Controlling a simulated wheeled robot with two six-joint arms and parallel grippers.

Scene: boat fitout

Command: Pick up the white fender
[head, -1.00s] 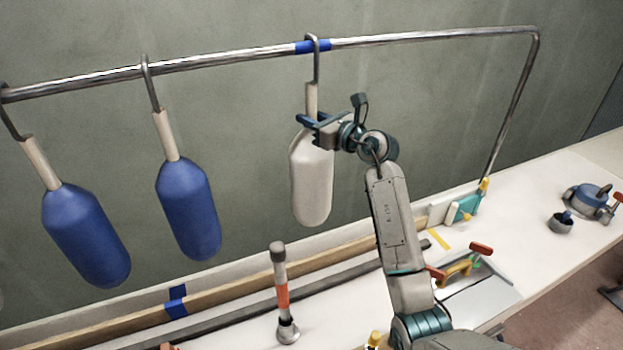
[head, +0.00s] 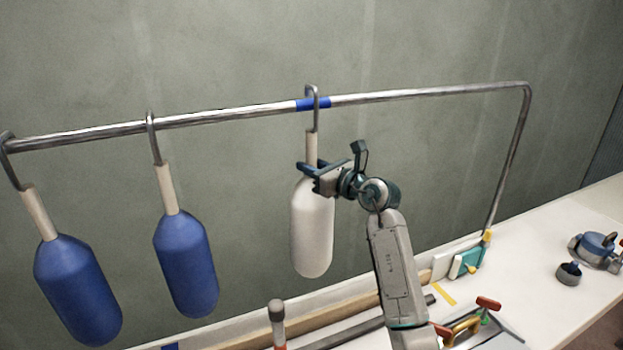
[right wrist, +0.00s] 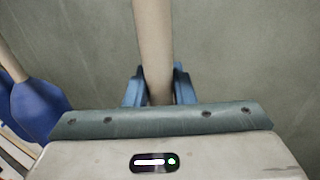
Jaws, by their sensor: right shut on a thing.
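The white fender (head: 312,240) hangs upright from a metal hook (head: 316,108) on the rail, at a blue band on the bar. My right gripper (head: 308,168) is shut on the fender's pale neck, just above its white body. In the right wrist view the neck (right wrist: 153,45) runs up between the two blue fingers (right wrist: 158,88). The fender's body is hidden in that view. The hook appears still over the rail. My left gripper is not in view.
Two blue fenders (head: 187,265) hang on hooks to the left. The metal rail (head: 420,94) bends down at the right to a white bench (head: 550,270). Tools stand along the bench, including a flashlight-like upright cylinder (head: 277,315) below the white fender.

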